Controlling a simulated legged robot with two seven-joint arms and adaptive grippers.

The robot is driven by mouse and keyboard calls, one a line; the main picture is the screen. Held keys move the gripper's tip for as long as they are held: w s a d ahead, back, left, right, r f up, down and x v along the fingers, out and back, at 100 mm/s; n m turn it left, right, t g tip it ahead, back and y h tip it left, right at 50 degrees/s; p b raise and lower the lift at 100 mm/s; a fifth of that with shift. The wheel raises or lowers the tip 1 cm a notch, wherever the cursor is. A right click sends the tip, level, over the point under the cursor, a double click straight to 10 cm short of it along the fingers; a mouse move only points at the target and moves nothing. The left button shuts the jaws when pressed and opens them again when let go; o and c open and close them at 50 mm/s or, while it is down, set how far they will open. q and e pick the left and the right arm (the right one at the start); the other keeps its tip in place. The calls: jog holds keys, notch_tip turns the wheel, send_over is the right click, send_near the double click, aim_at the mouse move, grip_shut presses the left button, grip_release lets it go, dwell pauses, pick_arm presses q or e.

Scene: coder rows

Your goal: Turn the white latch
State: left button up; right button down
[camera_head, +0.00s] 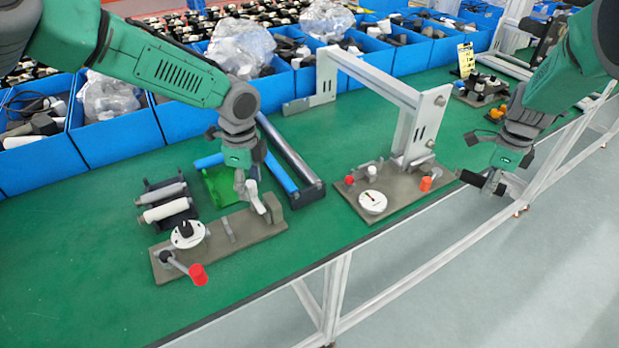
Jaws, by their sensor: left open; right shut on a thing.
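A brown-grey base plate (240,230) at the front left of the green table carries a white dial, a red-tipped crank and a small white latch (256,198) at its right end by a grey block. My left gripper (247,184) is open, pointing down right over the latch. Its fingers overlap the latch in the picture; I cannot tell whether they touch it. My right gripper (490,180) is low at the table's right front edge.
A second plate (380,212) with a white dial and red knobs stands to the right, below a grey metal frame (378,72). A rack (167,205) holds white cylinders at left. Blue bins (113,130) line the back. The front left table is clear.

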pick_arm(q)
jog(key=shift+d+f, duration=0.1)
jog(key=shift+f, duration=0.1)
pick_arm(e)
jog(key=shift+d+f, duration=0.1)
pick_arm(q)
jog(key=shift+w+f, duration=0.1)
jog(key=shift+w, duration=0.05)
jog(key=shift+c, duration=0.5)
pick_arm(e)
jog(key=shift+w, duration=0.2)
pick_arm(q)
jog(key=shift+a, duration=0.2)
grip_shut()
pick_arm(e)
jog(key=shift+a, duration=0.2)
